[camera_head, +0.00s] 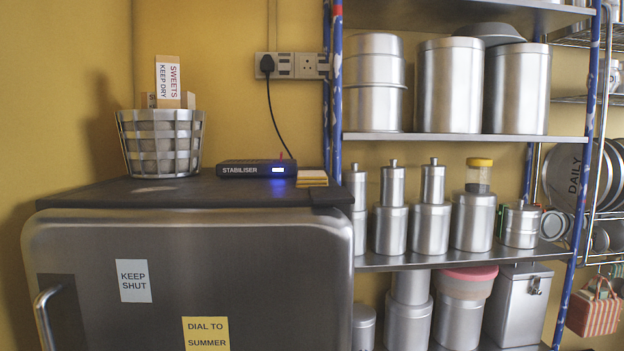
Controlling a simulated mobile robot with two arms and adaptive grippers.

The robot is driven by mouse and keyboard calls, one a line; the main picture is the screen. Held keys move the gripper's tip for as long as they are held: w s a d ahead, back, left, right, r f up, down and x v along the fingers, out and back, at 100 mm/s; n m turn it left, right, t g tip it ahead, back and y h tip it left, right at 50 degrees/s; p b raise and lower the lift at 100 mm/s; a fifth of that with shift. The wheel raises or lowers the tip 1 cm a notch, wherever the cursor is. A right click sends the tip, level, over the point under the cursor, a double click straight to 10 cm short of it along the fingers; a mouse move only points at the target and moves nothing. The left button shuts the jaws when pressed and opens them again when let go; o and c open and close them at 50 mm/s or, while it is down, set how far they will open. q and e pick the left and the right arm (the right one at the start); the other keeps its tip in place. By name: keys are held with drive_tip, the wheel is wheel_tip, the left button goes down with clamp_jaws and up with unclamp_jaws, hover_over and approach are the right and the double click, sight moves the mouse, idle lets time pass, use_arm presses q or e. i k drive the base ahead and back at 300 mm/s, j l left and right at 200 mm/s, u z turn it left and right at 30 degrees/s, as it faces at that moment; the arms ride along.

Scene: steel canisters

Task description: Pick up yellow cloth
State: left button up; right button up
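A small yellow-orange folded stack (312,178), which looks like the yellow cloth, lies on the dark top of the fridge near its right edge. It sits just right of the black stabiliser box (257,168), and is too small to make out its folds. Neither of my grippers is in view.
A metal basket (161,142) with boxes stands on the fridge top (230,190) at the left. A black cord (272,112) hangs from the wall socket behind the stabiliser. The steel shelf rack (460,262) with several canisters stands close to the right of the fridge (280,280).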

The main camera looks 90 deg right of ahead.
sight(306, 178)
drive_tip(key=j+z, duration=0.1)
drive_tip(key=z, duration=2.65)
